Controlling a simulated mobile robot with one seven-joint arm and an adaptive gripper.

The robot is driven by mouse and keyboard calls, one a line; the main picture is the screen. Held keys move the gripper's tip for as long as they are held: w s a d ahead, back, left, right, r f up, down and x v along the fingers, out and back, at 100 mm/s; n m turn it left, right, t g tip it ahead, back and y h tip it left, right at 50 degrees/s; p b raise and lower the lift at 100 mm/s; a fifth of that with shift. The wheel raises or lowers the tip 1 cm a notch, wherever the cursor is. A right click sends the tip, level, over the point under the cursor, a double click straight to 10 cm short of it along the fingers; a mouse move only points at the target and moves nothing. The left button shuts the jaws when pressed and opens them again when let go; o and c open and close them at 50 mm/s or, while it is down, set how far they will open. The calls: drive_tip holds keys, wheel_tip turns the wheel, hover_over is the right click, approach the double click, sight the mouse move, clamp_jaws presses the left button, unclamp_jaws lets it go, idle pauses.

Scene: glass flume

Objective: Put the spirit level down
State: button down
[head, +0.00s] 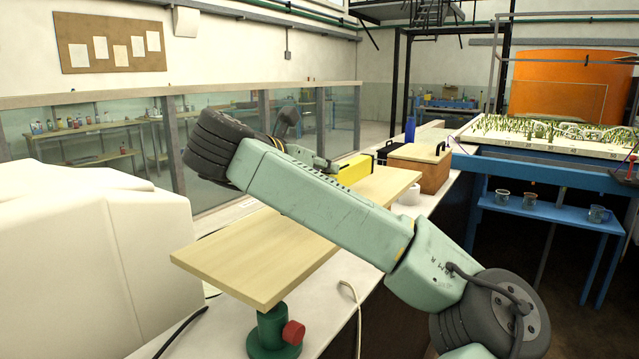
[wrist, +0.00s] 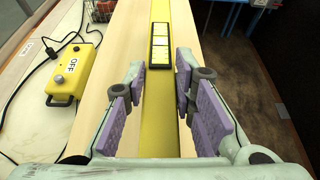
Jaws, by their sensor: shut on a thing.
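The spirit level is a long yellow bar (wrist: 162,113) with a pale vial window framed in black. In the wrist view it runs lengthwise over a pale wooden board (wrist: 122,42). My gripper (wrist: 160,72) is shut on the level, with one purple-padded finger on each side. I cannot tell whether the level touches the board or is held just above it. In the head view my arm hides the level and most of the gripper. The board (head: 255,262) there rests at its near end on a green stand with a red knob (head: 275,333).
A yellow control box marked OFF (wrist: 74,70) stands left of the board, with a black cable. It also shows in the head view (head: 356,171). A white bulky shape (head: 95,245) is at left.

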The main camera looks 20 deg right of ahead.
wheel_tip(320, 180, down, 3)
drive_tip(key=shift+r+p, duration=0.2)
drive_tip(key=shift+p, duration=0.35)
drive_tip(key=shift+f, duration=0.35)
drive_tip(key=shift+f+b, duration=0.2)
drive_tip(key=shift+b, duration=0.15)
drive_tip(key=c, duration=1.3)
unclamp_jaws()
drive_tip(key=shift+c, duration=0.2)
drive_tip(key=shift+r+p, duration=0.2)
drive_tip(key=shift+p, duration=0.15)
drive_tip(key=b+v, duration=0.3)
drive_tip(key=v, duration=0.6)
drive_tip(key=shift+s+a+b, duration=0.1)
drive_tip(key=shift+s+b, duration=0.05)
drive_tip(key=shift+b, duration=0.15)
drive_tip(key=p+v, duration=0.2)
drive_tip(key=p, duration=0.1)
drive_tip(key=shift+s+a+r, duration=0.2)
drive_tip(key=shift+r, duration=0.1)
